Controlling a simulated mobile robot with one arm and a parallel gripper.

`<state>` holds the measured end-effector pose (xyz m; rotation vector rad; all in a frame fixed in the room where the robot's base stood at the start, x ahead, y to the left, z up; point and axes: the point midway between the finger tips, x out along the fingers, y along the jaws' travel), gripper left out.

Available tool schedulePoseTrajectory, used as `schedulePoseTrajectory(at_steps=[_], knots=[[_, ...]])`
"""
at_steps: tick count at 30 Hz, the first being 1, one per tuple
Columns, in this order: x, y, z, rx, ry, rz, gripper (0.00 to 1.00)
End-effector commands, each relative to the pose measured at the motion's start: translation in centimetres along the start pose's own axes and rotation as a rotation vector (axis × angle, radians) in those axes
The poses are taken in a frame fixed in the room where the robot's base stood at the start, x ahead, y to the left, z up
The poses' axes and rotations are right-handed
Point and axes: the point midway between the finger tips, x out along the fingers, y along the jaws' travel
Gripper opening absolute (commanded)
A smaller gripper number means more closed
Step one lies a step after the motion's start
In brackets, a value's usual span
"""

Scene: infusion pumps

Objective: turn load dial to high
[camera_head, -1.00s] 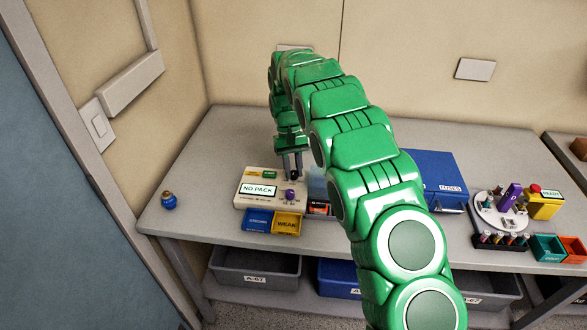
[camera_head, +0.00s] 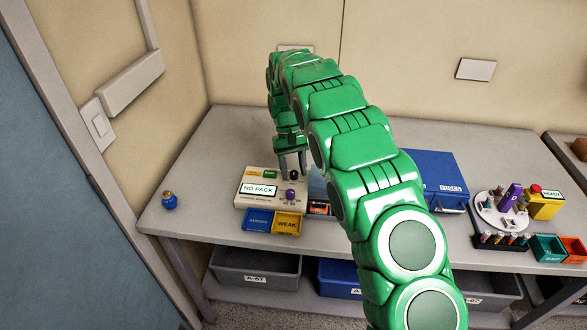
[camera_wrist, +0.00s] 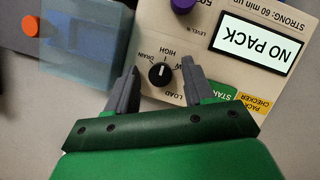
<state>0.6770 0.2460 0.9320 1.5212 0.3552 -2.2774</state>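The pack checker (camera_head: 248,202) is a cream box on the table with a NO PACK screen; it is upside down in the wrist view (camera_wrist: 219,58). Its black load dial (camera_wrist: 159,75) has a white mark pointing up in the wrist view, roughly toward the HIGH label; the exact setting is hard to tell. The labels DRAIN and HIGH show, and another is partly hidden by a finger. My gripper (camera_head: 292,168) is open over the dial, its fingers (camera_wrist: 160,66) on either side with gaps to the knob. The dial also shows in the head view (camera_head: 294,175).
A purple level knob (camera_head: 290,194) is close to the dial. STRONG (camera_head: 258,221) and WEAK (camera_head: 287,223) bins stand in front. A translucent blue container is beside the checker in the wrist view (camera_wrist: 80,62). A blue fuses box (camera_head: 436,172) stands right.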

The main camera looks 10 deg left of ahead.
Motion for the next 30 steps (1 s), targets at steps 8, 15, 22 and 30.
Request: schedulePoseTrajectory(at_steps=[8, 15, 22, 30], knots=[[-0.6, 0.0, 0.2, 0.0, 0.0, 0.0, 0.53], [-3.2, 0.0, 1.1, 0.0, 0.007, 0.001, 0.53], [-3.6, -0.1, 2.7, 0.0, -0.001, 0.001, 0.53], [-5.0, -0.3, 5.0, 0.0, 0.003, 0.001, 0.53]])
